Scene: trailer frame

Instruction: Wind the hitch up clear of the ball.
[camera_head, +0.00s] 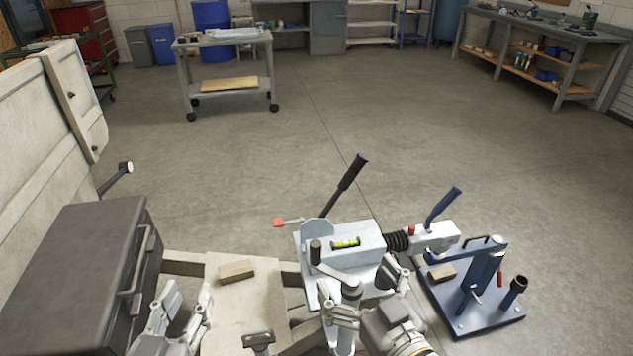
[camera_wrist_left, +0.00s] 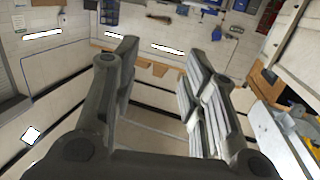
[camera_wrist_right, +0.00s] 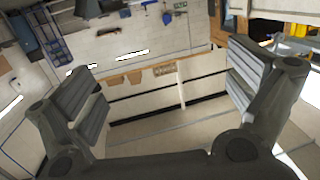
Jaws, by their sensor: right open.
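The pale hitch (camera_head: 360,243) lies across the front of the drawbar, its coupling head (camera_head: 436,236) with a blue lever (camera_head: 443,206) over the blue stand (camera_head: 484,270). The ball is hidden, so I cannot tell how the head sits on it. The winding crank (camera_head: 335,275), with an upright black knob (camera_head: 315,251), is on top of the jockey post. My right gripper (camera_head: 368,290) is open beside the crank, fingers apart; contact is unclear. My left gripper (camera_head: 184,312) is open and empty by the grey box; its fingers also show apart in the left wrist view (camera_wrist_left: 155,85).
A grey box (camera_head: 75,255) and the white trailer body (camera_head: 40,130) stand at the left. A black brake lever (camera_head: 345,185) rises behind the hitch. A wood block (camera_head: 237,271) lies on the drawbar plate. The floor behind is clear up to a cart (camera_head: 225,85).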

